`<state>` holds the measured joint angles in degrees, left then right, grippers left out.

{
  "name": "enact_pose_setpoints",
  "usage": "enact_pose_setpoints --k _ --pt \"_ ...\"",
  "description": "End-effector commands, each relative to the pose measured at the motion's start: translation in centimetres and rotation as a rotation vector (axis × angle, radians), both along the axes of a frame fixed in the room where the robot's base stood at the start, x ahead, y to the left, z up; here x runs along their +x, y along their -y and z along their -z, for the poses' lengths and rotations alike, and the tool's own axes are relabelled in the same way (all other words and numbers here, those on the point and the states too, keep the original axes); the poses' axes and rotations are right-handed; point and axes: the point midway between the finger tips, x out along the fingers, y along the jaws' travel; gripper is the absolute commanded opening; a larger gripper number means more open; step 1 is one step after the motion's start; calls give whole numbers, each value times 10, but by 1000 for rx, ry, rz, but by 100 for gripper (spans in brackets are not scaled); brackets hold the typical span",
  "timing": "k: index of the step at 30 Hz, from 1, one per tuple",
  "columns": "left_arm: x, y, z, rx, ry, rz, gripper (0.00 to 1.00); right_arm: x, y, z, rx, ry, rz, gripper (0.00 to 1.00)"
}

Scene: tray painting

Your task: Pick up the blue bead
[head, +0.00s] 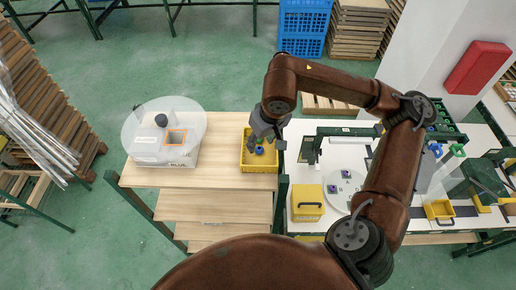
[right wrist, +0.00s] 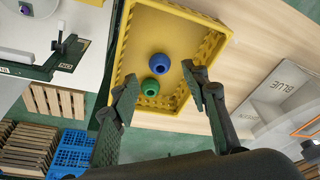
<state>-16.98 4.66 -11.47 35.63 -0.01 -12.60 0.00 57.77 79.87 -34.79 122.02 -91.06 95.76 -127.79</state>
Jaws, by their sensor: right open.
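The blue bead (right wrist: 158,62) lies on the floor of a yellow bin (right wrist: 190,31), right beside a green bead (right wrist: 160,92). In the head view the blue bead (head: 259,150) shows small inside the yellow bin (head: 259,168), partly crowded by my gripper. My right gripper (head: 266,133) reaches down over the bin. In the right wrist view my right gripper (right wrist: 160,76) is open, its two fingers spread to either side of the beads, with nothing held. My left gripper is not in view.
The bin stands at the right end of a wooden table (head: 222,125). A white box marked BLUE (head: 165,152), with a clear disc over it, stands to the left. A white bench (head: 310,180) with a yellow box (head: 307,203) adjoins on the right.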

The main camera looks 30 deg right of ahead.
Motion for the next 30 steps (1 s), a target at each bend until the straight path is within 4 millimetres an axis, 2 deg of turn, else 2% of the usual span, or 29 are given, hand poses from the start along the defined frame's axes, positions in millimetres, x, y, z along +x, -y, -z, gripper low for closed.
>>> enact_pose_setpoints --k 1,6,15,27,30 --pt "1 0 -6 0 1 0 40 -2 0 7 -1 -5 0 42" --pt "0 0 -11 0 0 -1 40 3 -1 28 0 -2 0 42" --pt "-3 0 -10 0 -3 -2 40 5 -1 34 1 0 -1 42" --pt "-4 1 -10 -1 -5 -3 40 5 -1 33 0 0 -1 14" --pt "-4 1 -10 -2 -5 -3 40 5 -1 33 0 0 -1 10"
